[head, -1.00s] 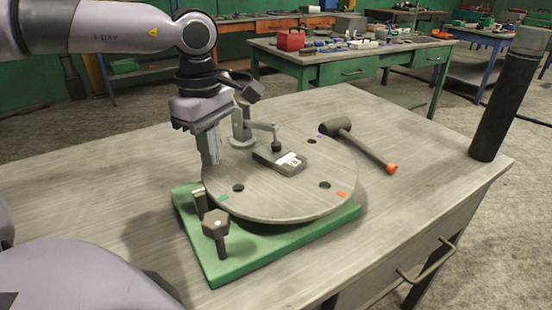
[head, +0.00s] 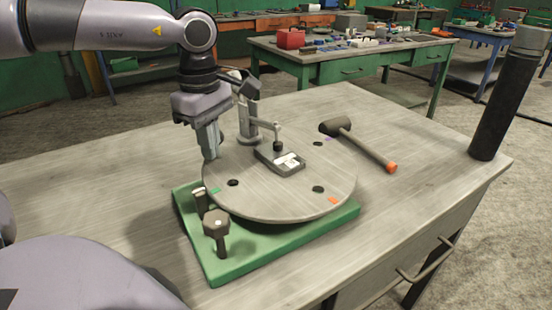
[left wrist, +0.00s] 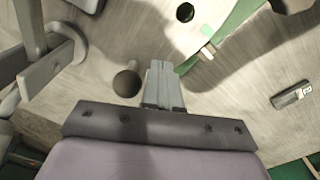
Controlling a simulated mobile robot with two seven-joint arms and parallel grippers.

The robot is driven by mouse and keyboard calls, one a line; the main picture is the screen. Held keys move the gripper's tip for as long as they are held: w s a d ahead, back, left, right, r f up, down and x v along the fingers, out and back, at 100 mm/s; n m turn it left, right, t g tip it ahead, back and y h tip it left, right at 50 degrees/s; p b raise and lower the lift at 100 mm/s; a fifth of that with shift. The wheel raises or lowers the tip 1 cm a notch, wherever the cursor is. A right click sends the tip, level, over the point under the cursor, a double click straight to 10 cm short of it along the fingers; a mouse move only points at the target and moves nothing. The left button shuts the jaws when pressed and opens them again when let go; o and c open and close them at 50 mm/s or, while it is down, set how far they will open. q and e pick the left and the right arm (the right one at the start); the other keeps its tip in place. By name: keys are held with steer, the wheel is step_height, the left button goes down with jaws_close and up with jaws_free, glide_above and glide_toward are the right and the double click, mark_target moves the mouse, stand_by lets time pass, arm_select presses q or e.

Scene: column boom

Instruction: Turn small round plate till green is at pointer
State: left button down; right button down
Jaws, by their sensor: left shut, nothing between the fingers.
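The round grey plate (head: 270,195) lies on a green base (head: 285,238), with dark holes and coloured marks near its rim. Its green mark (head: 215,190) is at the front left, close to a small pale upright piece (head: 199,199) on the base that may be the pointer; I cannot tell if they line up exactly. An orange mark (head: 334,200) is at the front right. My left gripper (head: 212,156) is shut and empty, pointing down at the plate's left rim; contact is unclear. Its fingers show in the left wrist view (left wrist: 163,85). My right gripper is not visible.
A dark block with a white label (head: 280,161) sits on the plate under the arm of a grey post (head: 248,122). A hex-headed knob (head: 216,225) stands at the base's front left. A mallet (head: 358,143) lies right of the plate. A dark cylinder (head: 503,95) stands at the table's right.

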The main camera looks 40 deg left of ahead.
arm_select(q)
steer(key=shift+w+a, duration=0.1)
steer(key=shift+w+a, duration=0.5)
steer(key=shift+w, duration=0.05)
steer(key=shift+s+d, duration=0.35)
steer(key=shift+s, duration=0.1)
stand_by(0.3)
